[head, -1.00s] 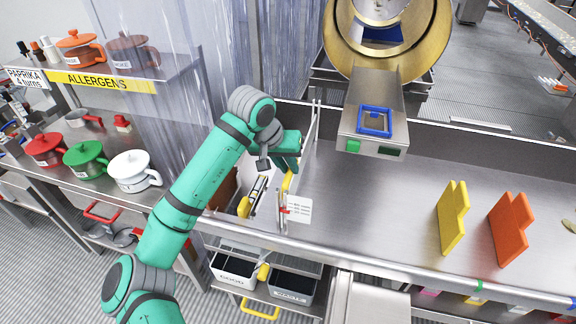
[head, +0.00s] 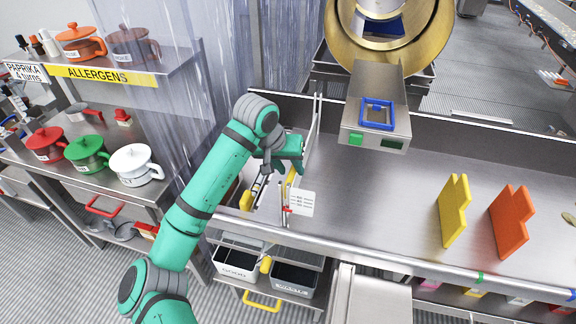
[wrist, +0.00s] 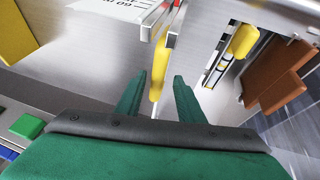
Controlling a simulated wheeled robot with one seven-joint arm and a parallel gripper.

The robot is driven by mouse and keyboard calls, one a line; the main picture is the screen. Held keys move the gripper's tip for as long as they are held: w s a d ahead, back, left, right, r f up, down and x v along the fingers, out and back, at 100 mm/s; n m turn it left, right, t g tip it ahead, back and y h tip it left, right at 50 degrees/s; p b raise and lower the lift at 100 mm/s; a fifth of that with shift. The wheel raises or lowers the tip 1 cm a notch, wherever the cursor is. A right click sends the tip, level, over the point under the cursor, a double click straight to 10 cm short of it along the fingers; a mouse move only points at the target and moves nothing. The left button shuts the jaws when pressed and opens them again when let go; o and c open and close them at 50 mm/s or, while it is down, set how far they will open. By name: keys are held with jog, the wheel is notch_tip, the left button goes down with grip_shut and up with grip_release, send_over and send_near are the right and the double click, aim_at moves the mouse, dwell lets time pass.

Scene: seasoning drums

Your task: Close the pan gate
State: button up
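The pan gate appears to be the thin upright metal panel (head: 314,125) across the steel pan (head: 370,205), left of the chute; how far open it stands I cannot tell. A yellow grip (head: 291,177) stands beside it, just below my gripper (head: 296,160) in the head view. In the wrist view this yellow grip (wrist: 158,70) shows between and beyond the fingertips of my gripper (wrist: 158,85). The fingers are apart with nothing visibly held. Whether either finger touches the grip I cannot tell.
A steel chute (head: 362,130) with a blue frame overhangs the pan. Yellow (head: 453,212) and orange (head: 509,222) plates stand to the right. Another yellow handle (head: 246,200) lies left. The pan's middle is clear.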

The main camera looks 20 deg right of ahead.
jog(key=shift+r, duration=0.15)
jog(key=shift+s+d+r, duration=0.1)
jog(key=shift+r, duration=0.1)
jog(key=v, duration=1)
jog(key=shift+a, duration=0.2)
jog(key=shift+r, duration=0.1)
jog(key=shift+a, duration=0.1)
